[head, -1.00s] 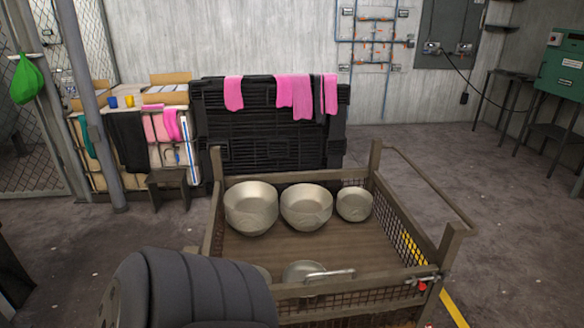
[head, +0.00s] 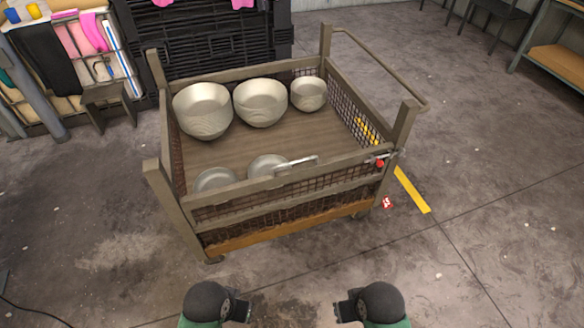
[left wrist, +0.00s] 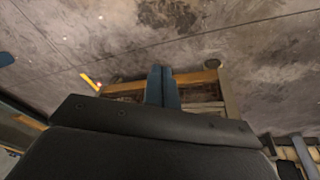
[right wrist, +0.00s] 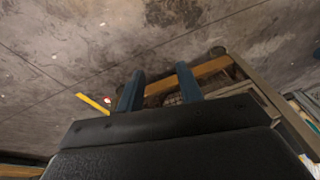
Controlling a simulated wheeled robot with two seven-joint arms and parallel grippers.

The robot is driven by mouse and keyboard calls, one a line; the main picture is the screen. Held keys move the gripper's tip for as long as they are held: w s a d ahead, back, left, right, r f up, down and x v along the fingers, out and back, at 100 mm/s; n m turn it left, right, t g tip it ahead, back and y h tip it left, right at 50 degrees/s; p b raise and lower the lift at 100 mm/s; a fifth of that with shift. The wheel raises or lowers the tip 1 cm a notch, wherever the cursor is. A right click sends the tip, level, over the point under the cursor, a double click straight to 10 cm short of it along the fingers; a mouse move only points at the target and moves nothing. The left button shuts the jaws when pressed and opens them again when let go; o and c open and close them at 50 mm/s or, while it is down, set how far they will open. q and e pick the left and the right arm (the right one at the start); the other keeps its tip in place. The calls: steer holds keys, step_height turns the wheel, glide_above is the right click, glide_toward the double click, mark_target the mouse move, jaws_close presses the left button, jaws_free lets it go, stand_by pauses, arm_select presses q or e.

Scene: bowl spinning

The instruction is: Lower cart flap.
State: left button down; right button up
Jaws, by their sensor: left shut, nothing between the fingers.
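The cart (head: 162,205) is a brown frame with mesh sides, standing in front of me. Its near side panel, the flap (head: 285,184), is upright and closes the front. A light metal handle (head: 297,165) sits on its top edge, and a red latch-like part (head: 380,163) is at its right corner. My left gripper (left wrist: 161,70) is shut and empty. My right gripper (right wrist: 160,72) is open with nothing between its fingers. In the head view both arms show low in front of the cart, apart from it.
Several metal bowls (head: 260,103) stand in the cart, three along the back and others behind the flap. A black crate (head: 220,50) and a rack with cloths (head: 85,40) stand behind the cart. A yellow floor line (head: 412,190) runs at right. The floor in front is clear.

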steer(key=shift+s+a+f, duration=0.15)
steer(key=shift+s+f, duration=0.05)
steer(key=shift+s, duration=0.15)
steer(key=shift+w, duration=0.1)
